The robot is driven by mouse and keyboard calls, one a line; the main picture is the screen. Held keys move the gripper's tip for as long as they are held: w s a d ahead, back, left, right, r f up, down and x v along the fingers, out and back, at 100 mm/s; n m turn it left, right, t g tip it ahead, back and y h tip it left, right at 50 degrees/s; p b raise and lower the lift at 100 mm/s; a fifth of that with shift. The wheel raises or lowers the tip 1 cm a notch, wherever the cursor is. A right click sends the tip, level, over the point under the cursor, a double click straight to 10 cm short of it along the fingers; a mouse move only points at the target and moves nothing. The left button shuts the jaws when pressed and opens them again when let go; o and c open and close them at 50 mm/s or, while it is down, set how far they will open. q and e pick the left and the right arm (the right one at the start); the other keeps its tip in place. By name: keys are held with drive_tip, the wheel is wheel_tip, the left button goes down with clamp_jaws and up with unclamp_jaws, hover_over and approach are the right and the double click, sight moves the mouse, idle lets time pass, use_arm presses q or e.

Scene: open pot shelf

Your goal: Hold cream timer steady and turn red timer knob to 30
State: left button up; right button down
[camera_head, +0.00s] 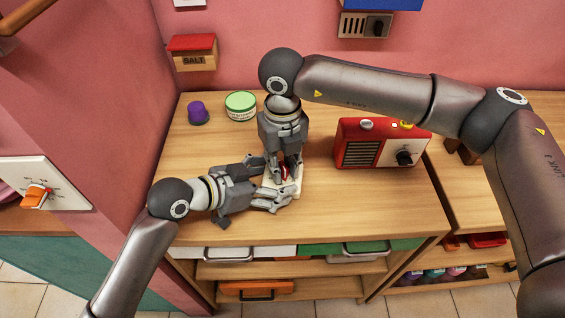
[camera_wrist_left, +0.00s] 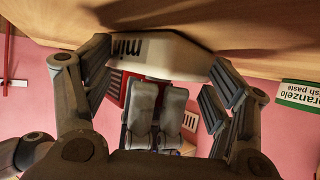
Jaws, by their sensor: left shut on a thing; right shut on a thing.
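The cream timer (camera_head: 296,186) stands on the wooden counter, with its red knob (camera_head: 284,172) facing up. My left gripper (camera_head: 268,184) comes in from the left and is shut on the timer's body. In the left wrist view, the cream timer (camera_wrist_left: 165,58) shows close up, with the printed letters "min" on its side, between my left fingers. My right gripper (camera_head: 286,165) points down from above and is shut on the red knob. Its fingers hide most of the knob and the dial, so the setting cannot be read.
A red radio (camera_head: 358,131) stands to the right of the timer. A purple-lidded jar (camera_head: 198,113) and a green tin (camera_head: 241,105) stand at the back left. A salt box (camera_head: 193,60) hangs on the wall. The counter's front left is clear.

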drive_tip(key=m, duration=0.5)
drive_tip(key=shift+s+a+f+m, duration=0.1)
drive_tip(key=shift+s+a+m, duration=0.2)
drive_tip(key=shift+m, duration=0.1)
idle(0.4)
drive_tip(key=c, duration=1.5)
unclamp_jaws()
drive_tip(key=shift+c, duration=0.2)
drive_tip(key=shift+o, duration=0.4)
drive_tip(key=shift+w+d, duration=0.1)
wheel_tip(320, 180, up, 12)
